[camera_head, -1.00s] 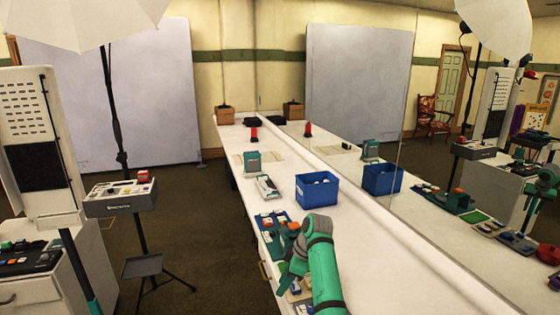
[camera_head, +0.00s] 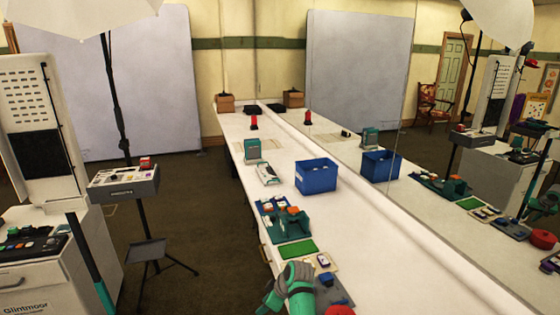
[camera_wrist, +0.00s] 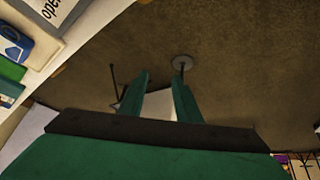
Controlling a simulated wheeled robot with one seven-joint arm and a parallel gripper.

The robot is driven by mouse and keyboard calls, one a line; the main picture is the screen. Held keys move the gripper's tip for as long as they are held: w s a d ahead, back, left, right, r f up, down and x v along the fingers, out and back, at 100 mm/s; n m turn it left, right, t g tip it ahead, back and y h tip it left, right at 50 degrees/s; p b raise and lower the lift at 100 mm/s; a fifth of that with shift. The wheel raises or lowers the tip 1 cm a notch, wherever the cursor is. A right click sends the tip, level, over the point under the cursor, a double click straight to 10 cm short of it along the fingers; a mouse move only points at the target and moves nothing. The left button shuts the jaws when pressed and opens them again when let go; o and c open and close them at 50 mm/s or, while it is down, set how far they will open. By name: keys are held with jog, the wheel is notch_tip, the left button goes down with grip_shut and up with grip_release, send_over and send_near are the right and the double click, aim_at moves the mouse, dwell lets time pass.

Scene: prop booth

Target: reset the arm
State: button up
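My green arm (camera_head: 299,283) shows at the bottom middle of the head view, low over the near part of the white counter. My gripper (camera_head: 268,303) is at its lower left, near the counter's front edge, small and partly cut off. In the wrist view my gripper (camera_wrist: 160,84) shows two green fingers apart with nothing between them. Beyond the fingers is brown floor. The counter's edge with a few items shows at the wrist view's upper left.
On the counter (camera_head: 362,243) are a blue bin (camera_head: 316,176), a teal tray of small parts (camera_head: 292,231), a green pad (camera_head: 298,249) and a red beacon (camera_head: 254,122). A mirror runs along the right. A grey tray on a stand (camera_head: 124,184) is left. Floor (camera_head: 200,220) between is clear.

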jog(key=s+a+f+m+t, duration=0.2)
jog(key=s+a+f+m, duration=0.1)
jog(key=s+f, duration=0.6)
jog(key=s+a+f+m+t, duration=0.3)
jog(key=s+f+m, duration=0.1)
jog(key=s+f, duration=0.45)
jog(key=s+d+m+t+h, duration=0.2)
jog(key=s, duration=0.9)
jog(key=s+d+r+m+t+h, duration=0.1)
jog(key=s+d+r+m, duration=0.15)
jog(key=s+r, duration=0.45)
jog(key=s+d+r+m+t+h, duration=0.1)
jog(key=s+d+r+t+h, duration=0.15)
jog(key=s, duration=0.85)
jog(key=s+d+r+t, duration=0.1)
jog(key=s+d+r, duration=0.1)
jog(key=s+r, duration=0.3)
jog(key=s+d+r+m+t, duration=0.1)
jog(key=s+r, duration=0.4)
jog(key=r, duration=0.6)
jog(key=shift+s+d+r, duration=0.2)
jog(key=shift+s+d, duration=0.1)
jog(key=shift+d, duration=0.35)
